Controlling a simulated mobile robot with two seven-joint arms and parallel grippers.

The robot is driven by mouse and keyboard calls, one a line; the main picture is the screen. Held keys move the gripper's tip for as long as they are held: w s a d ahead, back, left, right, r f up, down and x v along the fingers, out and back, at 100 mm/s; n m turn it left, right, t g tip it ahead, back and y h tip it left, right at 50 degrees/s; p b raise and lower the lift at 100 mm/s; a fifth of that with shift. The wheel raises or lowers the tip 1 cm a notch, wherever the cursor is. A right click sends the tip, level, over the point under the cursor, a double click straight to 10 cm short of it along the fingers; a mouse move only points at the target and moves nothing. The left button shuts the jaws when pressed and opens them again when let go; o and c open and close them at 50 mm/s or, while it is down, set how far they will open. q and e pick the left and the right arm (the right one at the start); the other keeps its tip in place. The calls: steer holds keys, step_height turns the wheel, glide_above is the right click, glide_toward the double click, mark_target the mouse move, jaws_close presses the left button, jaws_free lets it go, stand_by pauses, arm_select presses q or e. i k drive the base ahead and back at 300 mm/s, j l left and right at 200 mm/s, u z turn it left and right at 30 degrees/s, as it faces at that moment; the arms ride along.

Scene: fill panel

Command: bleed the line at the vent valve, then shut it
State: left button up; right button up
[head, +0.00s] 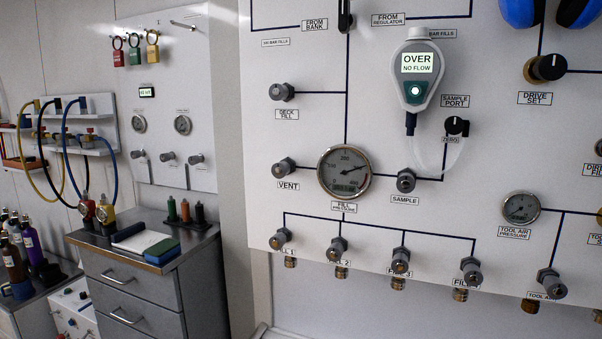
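The vent valve (284,166) is a small grey knob on the white panel, left of the fill pressure gauge, with the label VENT (288,185) under it. Whether it is open or shut cannot be told. The fill pressure gauge (344,172) is a round dial with its needle pointing to the upper right; its small digits are unreadable. A dark line runs from the vent valve toward the gauge and on to the sample valve (406,181). Neither of my grippers shows in the head view.
A handheld meter (416,78) on the panel reads OVER, NO FLOW, with a clear tube to the sample port (456,126). The deck fill valve (282,92) is above the vent. Several fill valves line the bottom. A drawer cabinet (140,290) stands at lower left.

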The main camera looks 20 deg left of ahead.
mark_target(280, 171)
steer(key=u, duration=0.7)
steer(key=j+z, duration=0.25)
steer(key=j, duration=0.25)
steer(key=k, duration=0.05)
